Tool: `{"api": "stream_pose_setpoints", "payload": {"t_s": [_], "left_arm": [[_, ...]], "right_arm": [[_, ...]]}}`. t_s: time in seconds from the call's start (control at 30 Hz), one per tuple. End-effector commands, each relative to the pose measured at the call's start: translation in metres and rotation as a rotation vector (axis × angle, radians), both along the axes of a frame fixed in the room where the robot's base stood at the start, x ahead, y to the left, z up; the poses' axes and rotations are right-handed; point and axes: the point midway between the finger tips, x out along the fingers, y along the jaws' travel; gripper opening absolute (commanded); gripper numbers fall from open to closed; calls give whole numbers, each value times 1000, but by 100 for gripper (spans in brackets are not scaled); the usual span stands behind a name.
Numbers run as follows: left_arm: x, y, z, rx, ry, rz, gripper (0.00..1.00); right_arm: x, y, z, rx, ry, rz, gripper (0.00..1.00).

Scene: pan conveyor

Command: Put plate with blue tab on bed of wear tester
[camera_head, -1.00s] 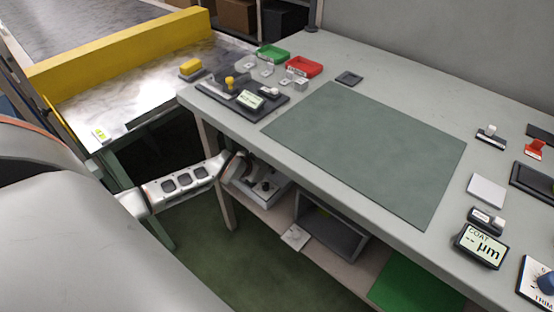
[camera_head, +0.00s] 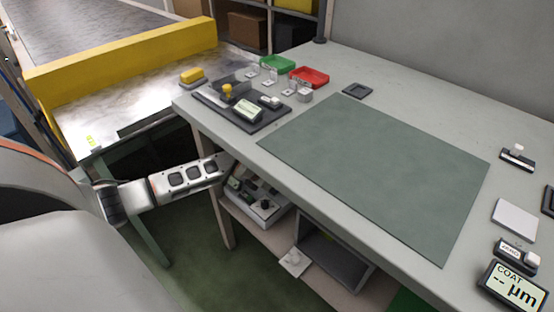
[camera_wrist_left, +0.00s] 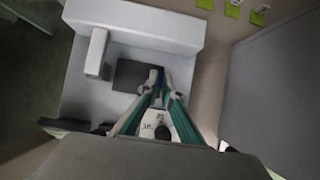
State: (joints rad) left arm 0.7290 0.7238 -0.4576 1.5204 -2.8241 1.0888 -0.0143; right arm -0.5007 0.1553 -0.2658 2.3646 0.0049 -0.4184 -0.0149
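The wear tester (camera_head: 262,208) appears to be the pale machine on the lower shelf. In the left wrist view it has a light grey body (camera_wrist_left: 130,22), an upright block and a dark square bed (camera_wrist_left: 132,76). My left gripper (camera_wrist_left: 160,88) is over the bed's right edge, its fingers close together. The plate itself is hard to make out. My right gripper is in neither view.
The bench top (camera_head: 400,85) overhangs the shelf closely above my left arm. A grey open box (camera_head: 335,250) stands right of the tester. A small pale plate (camera_head: 294,262) lies by the shelf's front edge. The green mat (camera_head: 375,170) is clear.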

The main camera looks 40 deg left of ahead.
Motion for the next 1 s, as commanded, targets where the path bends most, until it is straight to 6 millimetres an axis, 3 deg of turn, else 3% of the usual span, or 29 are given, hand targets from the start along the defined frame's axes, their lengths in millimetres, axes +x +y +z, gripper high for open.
{"api": "stream_pose_setpoints", "payload": {"t_s": [0.13,0.2,0.23,0.57,0.77,0.83,1.0], "left_arm": [[0,0,-2,0,-1,0,0],[0,0,-2,0,-1,0,21],[0,0,-2,0,-1,0,22],[1,0,0,0,-3,0,22],[-6,1,25,1,-13,-1,22],[-12,2,39,2,-17,-1,22],[-45,4,31,2,-6,-2,22]], "right_arm": [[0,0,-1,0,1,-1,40],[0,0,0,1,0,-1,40],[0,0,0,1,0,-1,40],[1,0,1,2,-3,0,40],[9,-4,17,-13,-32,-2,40],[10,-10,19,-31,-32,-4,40],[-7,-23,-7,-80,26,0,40]]}}
